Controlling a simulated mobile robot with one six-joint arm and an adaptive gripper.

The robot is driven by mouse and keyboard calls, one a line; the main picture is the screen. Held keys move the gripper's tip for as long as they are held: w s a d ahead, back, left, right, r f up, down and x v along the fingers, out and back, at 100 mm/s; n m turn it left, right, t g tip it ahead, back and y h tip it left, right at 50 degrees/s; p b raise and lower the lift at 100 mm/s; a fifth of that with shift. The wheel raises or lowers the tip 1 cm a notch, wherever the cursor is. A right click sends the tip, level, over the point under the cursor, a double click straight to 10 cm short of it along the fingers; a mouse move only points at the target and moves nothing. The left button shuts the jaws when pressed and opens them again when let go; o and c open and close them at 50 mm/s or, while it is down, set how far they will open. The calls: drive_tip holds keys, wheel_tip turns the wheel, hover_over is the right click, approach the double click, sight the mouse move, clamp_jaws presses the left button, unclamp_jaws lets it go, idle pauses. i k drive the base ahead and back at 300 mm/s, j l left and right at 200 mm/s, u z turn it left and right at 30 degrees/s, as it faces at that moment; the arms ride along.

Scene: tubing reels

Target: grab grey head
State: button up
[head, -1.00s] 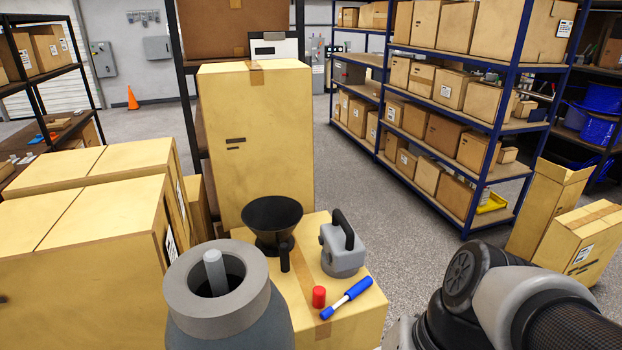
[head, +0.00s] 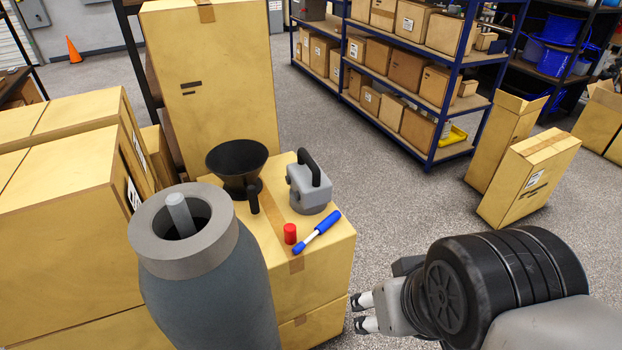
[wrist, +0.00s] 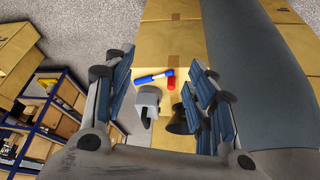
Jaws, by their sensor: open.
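The grey head (head: 309,196) is a blocky grey piece with a black handle on top. It stands upright near the right edge of a cardboard box top (head: 325,232). In the wrist view the grey head (wrist: 147,101) lies between my open fingers in the picture, at a distance below them. My gripper (head: 363,312) is open and empty, to the right of the box and lower than the grey head in the head view. In the wrist view both fingers of my gripper (wrist: 165,90) show spread apart.
A large blue-grey cylinder (head: 210,285) with a grey rim stands close in front. A tall carton (head: 215,90) is behind.

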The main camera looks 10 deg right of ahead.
sight(310, 189)
drive_tip(key=l+u, duration=0.1)
drive_tip(key=l, duration=0.25)
drive_tip(key=i+l+u, duration=0.7)
drive_tip(key=l, duration=0.2)
drive_tip(key=i+l+u, duration=0.2)
drive_tip(key=l, duration=0.15)
drive_tip(key=l+u, duration=0.25)
drive_tip(key=l, duration=0.15)
drive_tip(key=i+l+u, duration=0.2)
drive_tip(key=l, duration=0.2)
drive_tip(key=l+u, duration=0.25)
drive_tip(key=l, duration=0.2)
drive_tip(key=i+l+u, duration=0.15)
drive_tip(key=i+l, duration=0.25)
drive_tip(key=l, duration=0.2)
